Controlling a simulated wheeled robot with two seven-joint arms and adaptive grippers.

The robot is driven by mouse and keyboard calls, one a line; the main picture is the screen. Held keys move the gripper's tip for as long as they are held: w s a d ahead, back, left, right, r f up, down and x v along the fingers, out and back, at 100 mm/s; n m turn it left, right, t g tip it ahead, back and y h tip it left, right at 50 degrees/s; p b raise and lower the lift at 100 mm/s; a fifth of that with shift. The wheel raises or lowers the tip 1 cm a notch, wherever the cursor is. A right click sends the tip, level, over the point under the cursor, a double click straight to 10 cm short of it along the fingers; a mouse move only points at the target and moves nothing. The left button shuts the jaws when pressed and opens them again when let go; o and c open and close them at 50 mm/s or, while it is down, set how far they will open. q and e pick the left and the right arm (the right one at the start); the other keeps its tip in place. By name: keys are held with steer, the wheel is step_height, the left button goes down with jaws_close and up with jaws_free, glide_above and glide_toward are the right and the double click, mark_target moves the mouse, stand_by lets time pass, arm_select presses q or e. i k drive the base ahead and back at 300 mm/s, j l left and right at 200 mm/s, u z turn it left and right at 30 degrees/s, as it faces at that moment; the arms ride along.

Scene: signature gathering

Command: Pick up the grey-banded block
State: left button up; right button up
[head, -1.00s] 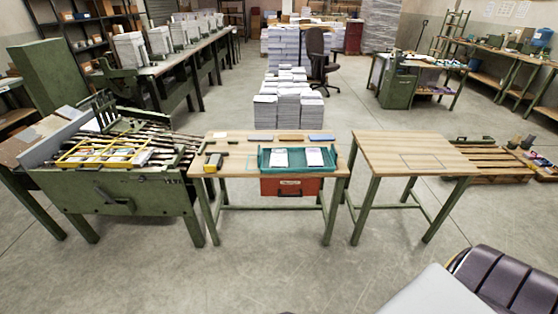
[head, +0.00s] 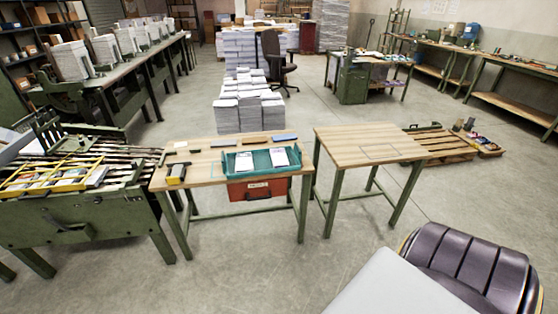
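Two pale, flat-topped blocks lie side by side in a teal tray (head: 232,170) on the middle wooden table (head: 205,172). One is the left block (head: 244,161) and the other is the right block (head: 279,157). Both have small dark marks on top. Any grey band is too small to make out, so I cannot tell which one is grey-banded. Neither of my grippers is in view.
A red drawer (head: 258,189) hangs under the middle table. A yellow-and-black tool (head: 175,173) and several bars lie on it. A second wooden table (head: 365,142) is bare. A green machine (head: 85,210) stands left; a dark ribbed seat (head: 475,270) is at front right. Open floor lies ahead.

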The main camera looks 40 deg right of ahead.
mark_target(243, 160)
steer(key=i+l+u, duration=0.2)
steer(key=l, duration=0.3)
steer(key=l+u, duration=0.2)
steer(key=l, duration=0.25)
steer(key=l+u, duration=0.15)
steer(key=l, duration=0.4)
steer(key=i, duration=0.05)
